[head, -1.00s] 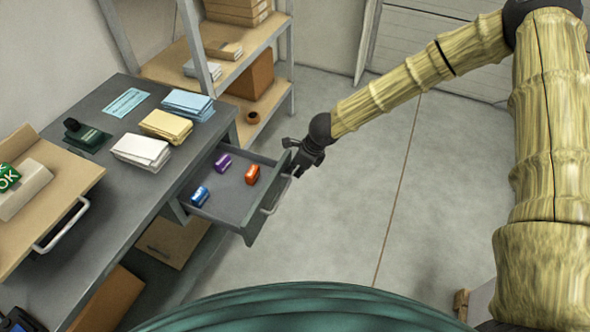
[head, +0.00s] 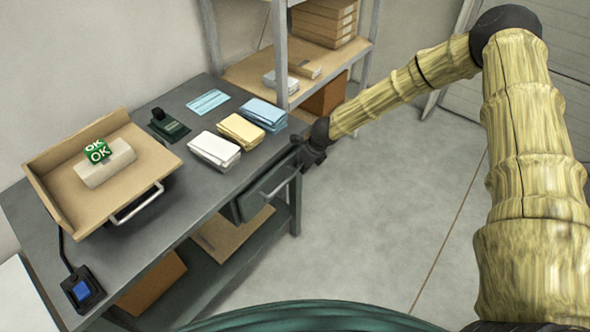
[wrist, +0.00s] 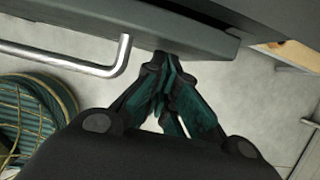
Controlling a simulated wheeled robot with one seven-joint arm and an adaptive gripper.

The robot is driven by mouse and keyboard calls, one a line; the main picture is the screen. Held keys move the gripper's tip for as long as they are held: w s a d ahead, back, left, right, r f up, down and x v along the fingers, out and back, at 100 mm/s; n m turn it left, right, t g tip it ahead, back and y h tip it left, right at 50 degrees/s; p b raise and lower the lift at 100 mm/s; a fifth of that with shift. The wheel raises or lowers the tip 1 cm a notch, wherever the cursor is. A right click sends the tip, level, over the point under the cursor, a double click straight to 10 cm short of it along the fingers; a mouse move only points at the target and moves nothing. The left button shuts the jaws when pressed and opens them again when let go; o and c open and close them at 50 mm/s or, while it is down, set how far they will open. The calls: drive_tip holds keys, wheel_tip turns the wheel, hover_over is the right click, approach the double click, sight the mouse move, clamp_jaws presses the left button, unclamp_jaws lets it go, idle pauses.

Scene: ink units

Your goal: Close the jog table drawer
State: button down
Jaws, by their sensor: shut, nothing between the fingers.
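The jog table drawer (head: 262,193) is a dark grey front with a bar handle, under the right end of the grey table (head: 190,100). My gripper (head: 311,152) is at the far right end of the drawer front, beside the handle. In the wrist view the shut fingertips (wrist: 166,68) point at the drawer front (wrist: 190,28), at or very near its lower edge, to the right of the handle (wrist: 110,66). Nothing is between the fingers.
On the table are a tan tray (head: 52,190) with a green OK block (head: 97,151), a dark stamp-like item (head: 168,125), and white, yellow and blue stacks (head: 215,150). A shelf unit (head: 357,45) stands behind. The floor (head: 390,220) right of the table is clear.

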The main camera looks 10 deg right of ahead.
drive_tip(key=shift+w+a, duration=0.35)
drive_tip(key=shift+w, duration=0.05)
drive_tip(key=shift+r, duration=0.1)
